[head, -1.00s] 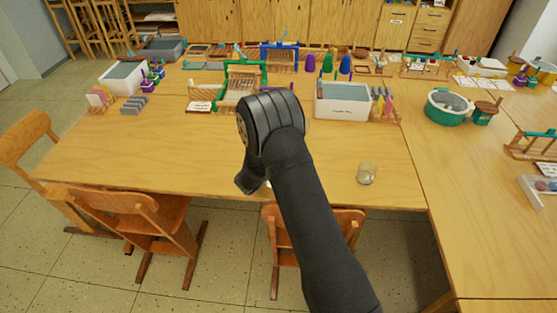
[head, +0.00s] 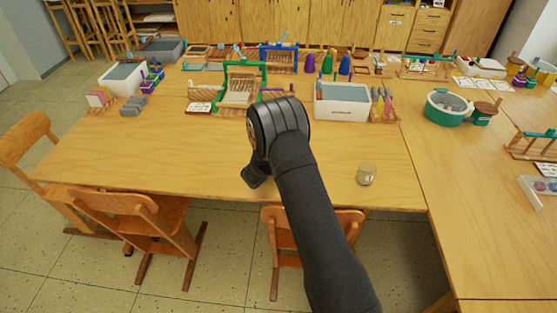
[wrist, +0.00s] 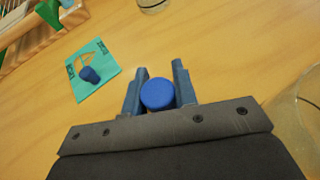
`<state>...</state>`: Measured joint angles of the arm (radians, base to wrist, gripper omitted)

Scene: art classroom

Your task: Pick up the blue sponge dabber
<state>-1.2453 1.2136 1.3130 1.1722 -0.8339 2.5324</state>
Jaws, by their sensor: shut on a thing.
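The blue sponge dabber (wrist: 158,94), seen as a round bright blue top, sits between the fingers of my gripper (wrist: 158,82) in the wrist view. The fingers are shut on its two sides. Its lower part is hidden, so I cannot tell whether it touches the table. In the head view my arm hides the gripper's fingers and the dabber.
In the wrist view, a teal card (wrist: 103,78) with a small dark blue piece (wrist: 90,74) lies left of the gripper. A glass jar (head: 366,175) stands near the table's front edge. A white bin (head: 342,108) and a green-framed loom (head: 242,88) stand behind.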

